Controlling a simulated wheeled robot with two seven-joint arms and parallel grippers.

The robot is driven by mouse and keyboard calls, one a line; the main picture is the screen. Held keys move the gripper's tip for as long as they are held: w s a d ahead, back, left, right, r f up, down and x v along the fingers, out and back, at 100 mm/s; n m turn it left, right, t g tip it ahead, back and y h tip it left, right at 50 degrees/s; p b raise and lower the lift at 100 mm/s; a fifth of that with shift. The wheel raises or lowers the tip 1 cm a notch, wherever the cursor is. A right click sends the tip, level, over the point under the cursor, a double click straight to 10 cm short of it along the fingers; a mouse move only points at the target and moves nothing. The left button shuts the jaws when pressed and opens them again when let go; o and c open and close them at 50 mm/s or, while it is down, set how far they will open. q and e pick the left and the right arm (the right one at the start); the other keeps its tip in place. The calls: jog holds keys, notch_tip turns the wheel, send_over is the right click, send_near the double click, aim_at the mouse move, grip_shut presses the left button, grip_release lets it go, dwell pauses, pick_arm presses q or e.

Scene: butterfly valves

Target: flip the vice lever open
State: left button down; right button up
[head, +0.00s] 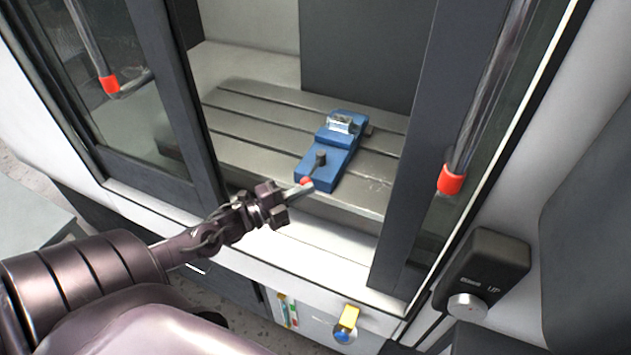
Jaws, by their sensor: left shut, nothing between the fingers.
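A blue vice (326,170) sits on the slotted metal bed inside the machine, with a clear or silvery block (343,123) at its far end. A short dark lever with a black knob (320,158) stands up from its near part. A silver rod with a red end (299,189) shows at the vice's near left corner. I cannot tell what this rod belongs to. My left gripper (276,205) is shut and empty, just left of and in front of the vice, at the near end of the rod. Whether it touches the rod is unclear. My right gripper is out of view.
Dark door frames stand on both sides of the opening, with red-ended handles at left (110,84) and right (451,180). The slotted bed (255,125) is otherwise clear. A dark control box (483,270) is at lower right.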

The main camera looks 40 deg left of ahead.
pick_arm(q)
jog(key=a+m+g+h+b, duration=0.1)
jog(key=a+m+h+b, duration=0.1)
jog(key=a, duration=0.5)
jog(key=shift+a+g+h, duration=0.35)
jog(key=shift+g+h, duration=0.05)
jog(key=shift+h, duration=0.4)
notch_tip(320, 180, up, 20)
jog(key=shift+p, duration=0.4)
dwell(0.6)
